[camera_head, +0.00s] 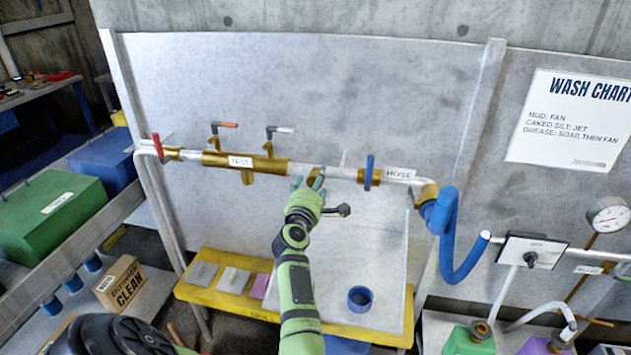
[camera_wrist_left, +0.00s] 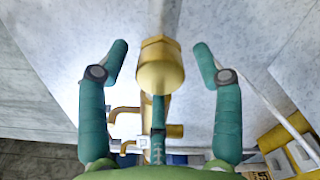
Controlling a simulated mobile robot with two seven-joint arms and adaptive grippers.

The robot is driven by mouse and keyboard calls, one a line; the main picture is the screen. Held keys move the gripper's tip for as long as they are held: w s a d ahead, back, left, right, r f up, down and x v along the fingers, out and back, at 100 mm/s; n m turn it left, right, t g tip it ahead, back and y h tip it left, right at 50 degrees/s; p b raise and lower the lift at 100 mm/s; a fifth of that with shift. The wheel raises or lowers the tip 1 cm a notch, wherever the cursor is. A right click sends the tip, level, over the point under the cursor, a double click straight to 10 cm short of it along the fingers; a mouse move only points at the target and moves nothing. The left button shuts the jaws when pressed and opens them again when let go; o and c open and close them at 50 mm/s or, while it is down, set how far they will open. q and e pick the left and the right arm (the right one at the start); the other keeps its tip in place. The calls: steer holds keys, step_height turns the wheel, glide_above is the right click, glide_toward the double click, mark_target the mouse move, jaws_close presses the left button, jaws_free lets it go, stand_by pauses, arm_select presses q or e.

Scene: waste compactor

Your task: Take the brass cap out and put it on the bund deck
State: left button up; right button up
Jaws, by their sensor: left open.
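The brass cap (camera_wrist_left: 160,68) is a rounded gold piece with a hexagonal end, in the middle of the left wrist view. In the head view it is partly hidden by my left gripper (camera_head: 309,184), at the pipe run on the grey panel. My left gripper (camera_wrist_left: 160,52) is open, with one teal finger on each side of the cap. Gaps show between the fingertips and the cap. The yellow bund deck (camera_head: 228,301) lies low at the foot of the panel, below the gripper. My right gripper is not in view.
The brass manifold (camera_head: 245,161) with red and white levers is left of the gripper. A blue-handled valve (camera_head: 370,172) and blue hose (camera_head: 448,240) are to the right. Several flat pads and a blue cup (camera_head: 360,299) stand below, with bare surface between them.

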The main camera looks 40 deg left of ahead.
arm_select(q)
steer(key=m, duration=1.9)
steer(key=c, duration=1.3)
steer(key=shift+n, duration=0.6)
